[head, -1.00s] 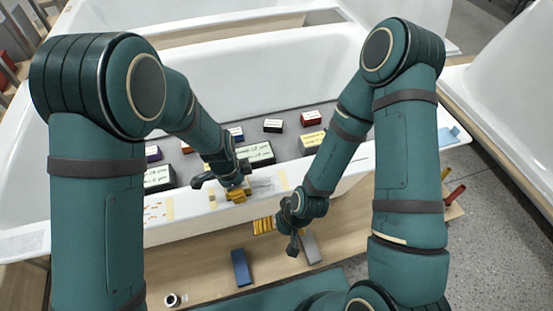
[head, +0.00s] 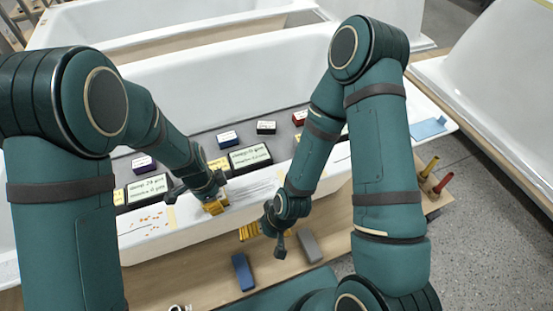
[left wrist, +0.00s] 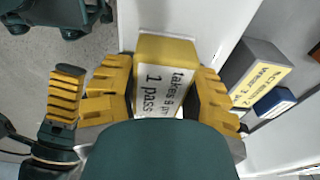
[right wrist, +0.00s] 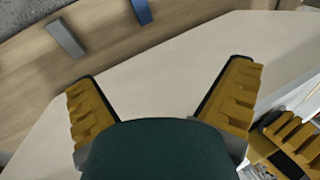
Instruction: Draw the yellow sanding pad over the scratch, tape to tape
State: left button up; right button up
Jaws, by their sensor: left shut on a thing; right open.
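The yellow sanding pad (left wrist: 165,50) is between the fingers of my left gripper (left wrist: 160,92), which is shut on it. Its label, partly covered, reads "1 pass". In the head view my left gripper (head: 214,204) is low at the tub's front rim (head: 145,224); I cannot tell whether the pad touches it. A tape strip (head: 170,215) lies left of the gripper. Fine grey scratch marks (head: 250,189) run along the rim to its right. The other tape is unclear behind my right arm. My right gripper (head: 264,238) is open and empty in front of the rim.
Several labelled blocks, including a large dark one (head: 250,158), stand inside the tub behind the rim. A blue block (head: 242,272) and a grey block (head: 309,246) lie on the wooden surface in front. Orange specks (head: 147,222) mark the rim's left part.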

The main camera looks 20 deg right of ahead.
pick_arm(q)
notch_tip(320, 180, up, 2)
jog(key=shift+r+p, duration=0.2)
jog(key=shift+p, duration=0.3)
jog(key=shift+d+r+p, duration=0.15)
jog(key=shift+r+p, duration=0.3)
jog(key=shift+r, duration=0.2)
jog(key=shift+r+p, duration=0.4)
jog(key=shift+r, duration=0.15)
jog(key=shift+r+p, duration=1.2)
jog(key=shift+r, duration=0.5)
pick_arm(e)
jog(key=shift+w+a+r, duration=0.1)
jog(key=shift+r, duration=1.25)
jog(key=shift+w+a+r, duration=0.1)
jog(key=shift+r, duration=1.25)
jog(key=shift+d, duration=0.1)
pick_arm(q)
jog(key=s+a+r+n, duration=0.1)
jog(key=a+n, duration=0.8)
jog(key=s+a+r+n+t+y, duration=0.1)
jog(key=a+n, duration=0.8)
jog(key=shift+s+a+r, duration=0.2)
jog(key=shift+a+r, duration=0.05)
jog(key=shift+a, duration=0.1)
